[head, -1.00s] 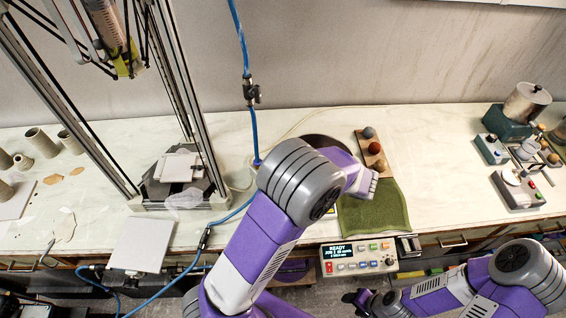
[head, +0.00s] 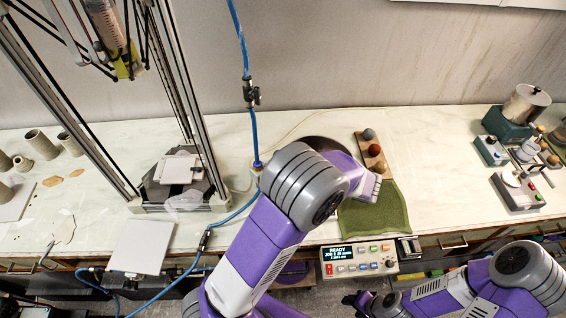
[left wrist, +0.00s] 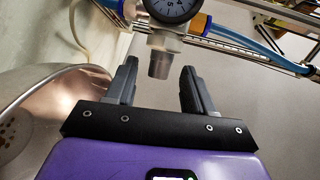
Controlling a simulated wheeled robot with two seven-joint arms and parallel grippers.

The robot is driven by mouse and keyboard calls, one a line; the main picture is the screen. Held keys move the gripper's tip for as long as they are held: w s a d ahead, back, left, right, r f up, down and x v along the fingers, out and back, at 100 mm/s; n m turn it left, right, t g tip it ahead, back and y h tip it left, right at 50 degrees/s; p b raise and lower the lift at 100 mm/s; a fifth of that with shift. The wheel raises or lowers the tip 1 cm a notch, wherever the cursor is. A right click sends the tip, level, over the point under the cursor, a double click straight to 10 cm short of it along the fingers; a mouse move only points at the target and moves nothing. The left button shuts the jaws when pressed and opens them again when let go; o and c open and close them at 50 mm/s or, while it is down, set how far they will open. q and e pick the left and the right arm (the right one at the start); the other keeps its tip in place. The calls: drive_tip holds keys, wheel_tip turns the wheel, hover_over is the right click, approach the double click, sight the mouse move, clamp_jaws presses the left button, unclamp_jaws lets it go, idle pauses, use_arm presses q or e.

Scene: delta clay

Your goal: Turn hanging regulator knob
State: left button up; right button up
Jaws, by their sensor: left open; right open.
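The hanging regulator shows in the left wrist view, with a dark round gauge (left wrist: 170,6) at the top edge. Its grey cylindrical knob (left wrist: 160,64) points toward my left gripper (left wrist: 160,76). The gripper is open, and the knob appears between its two dark fingers with a visible gap on each side. My right gripper (head: 366,301) is open and empty in front of the bench, at the lower edge.
A metal bowl (left wrist: 38,88) lies close to the left gripper. A green cloth (head: 374,212) and a board with balls (head: 362,142) lie right of my left arm. A control box (head: 358,259) is at the bench front. A delta frame (head: 184,80) stands left.

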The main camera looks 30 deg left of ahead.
use_arm(q)
drive_tip(key=d+r, duration=0.1)
drive_tip(key=d, duration=0.5)
drive_tip(key=shift+d, duration=0.35)
